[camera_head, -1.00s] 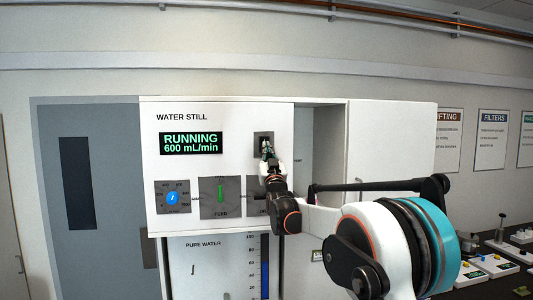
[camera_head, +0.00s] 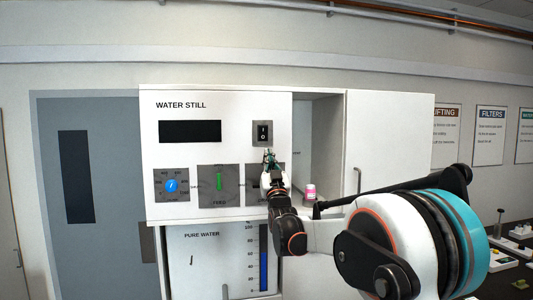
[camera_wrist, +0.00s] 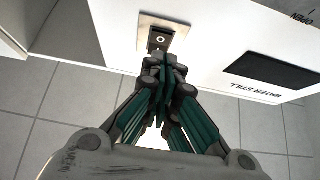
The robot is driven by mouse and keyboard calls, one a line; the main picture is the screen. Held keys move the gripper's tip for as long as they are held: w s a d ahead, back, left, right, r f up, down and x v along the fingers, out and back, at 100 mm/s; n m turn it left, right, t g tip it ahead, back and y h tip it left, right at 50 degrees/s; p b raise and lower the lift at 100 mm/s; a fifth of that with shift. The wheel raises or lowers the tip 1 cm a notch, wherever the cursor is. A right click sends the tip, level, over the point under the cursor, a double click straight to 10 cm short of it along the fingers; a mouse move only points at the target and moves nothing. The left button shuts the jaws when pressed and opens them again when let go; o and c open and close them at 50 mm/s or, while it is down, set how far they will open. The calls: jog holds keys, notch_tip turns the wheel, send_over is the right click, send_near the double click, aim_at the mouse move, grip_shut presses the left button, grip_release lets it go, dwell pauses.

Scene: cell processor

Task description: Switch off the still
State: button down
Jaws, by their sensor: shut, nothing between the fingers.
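The water still (camera_head: 240,100) is a white panel on the wall. Its display (camera_head: 190,131) is dark and blank. The rocker switch (camera_head: 262,133), marked I and O, is at the panel's upper right; it also shows in the wrist view (camera_wrist: 158,40). My gripper (camera_head: 270,156) is shut and empty, just below the switch in the head view. In the wrist view the closed fingertips (camera_wrist: 167,62) are close to the switch's lower end; I cannot tell whether they touch it. My gripper hides part of the lower right control.
A blue dial (camera_head: 171,185) and a green feed lever (camera_head: 219,181) sit low on the panel. A pure water gauge (camera_head: 263,258) is below. An open recess right of the panel holds a pink-and-white bottle (camera_head: 310,192). A grey door (camera_head: 110,180) stands at left.

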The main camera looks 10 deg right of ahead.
jog(key=s+f+g+b, duration=0.9)
jog(key=s+f+b, duration=0.6)
jog(key=s+f, duration=1.2)
jog(key=s+f+g+b, duration=0.9)
jog(key=s+f+b, duration=0.6)
jog(key=s+f, duration=1.3)
notch_tip(320, 180, down, 8)
jog(key=shift+s+d+f, duration=0.1)
jog(key=shift+s+d, duration=0.05)
jog(key=shift+d, duration=0.2)
jog(key=c, duration=2.4)
grip_release()
